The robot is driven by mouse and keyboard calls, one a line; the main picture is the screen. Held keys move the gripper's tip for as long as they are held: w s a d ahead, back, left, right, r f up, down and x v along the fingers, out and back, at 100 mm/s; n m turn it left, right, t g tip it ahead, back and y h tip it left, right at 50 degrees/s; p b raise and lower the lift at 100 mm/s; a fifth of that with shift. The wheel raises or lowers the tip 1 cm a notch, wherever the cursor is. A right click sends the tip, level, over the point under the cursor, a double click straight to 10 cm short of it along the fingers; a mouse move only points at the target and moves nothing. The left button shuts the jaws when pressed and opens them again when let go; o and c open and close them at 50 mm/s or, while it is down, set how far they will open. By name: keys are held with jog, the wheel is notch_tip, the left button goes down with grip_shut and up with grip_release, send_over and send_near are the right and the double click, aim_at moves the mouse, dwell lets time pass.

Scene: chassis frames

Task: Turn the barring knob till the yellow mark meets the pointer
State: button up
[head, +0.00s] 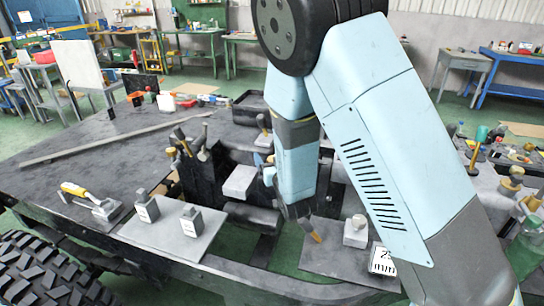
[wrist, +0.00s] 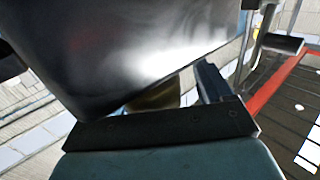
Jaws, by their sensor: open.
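My gripper (head: 300,214) hangs below my light blue forearm in the head view, over the right part of the dark bench, beside the dark block assembly. Its jaws are small there. In the wrist view one dark jaw (wrist: 212,84) shows at the right of a dark crossbar; the other jaw is hidden. A large glossy dark surface (wrist: 130,45) fills the upper middle, very close to the camera. A brass-coloured piece (wrist: 157,97) shows partly behind it. I cannot make out the barring knob, yellow mark or pointer for certain in either view.
A yellow-handled tool (head: 80,192) lies further left. A small grey block (head: 355,231) stands right of my gripper. The far-left bench top is mostly clear.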

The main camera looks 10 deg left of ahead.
jog(key=shift+w+d, duration=0.15)
jog(key=shift+d, duration=0.05)
jog(key=shift+c, duration=0.2)
jog(key=shift+c, duration=0.8)
jog(key=shift+d, duration=0.15)
jog(key=c, duration=0.7)
jog(key=shift+w+a+r, duration=0.1)
jog(key=shift+a, duration=0.1)
jog(key=shift+c, duration=0.3)
jog(key=shift+d+y, duration=0.1)
jog(key=shift+y, duration=0.2)
jog(key=shift+n+g+y, duration=0.3)
jog(key=shift+n, duration=0.1)
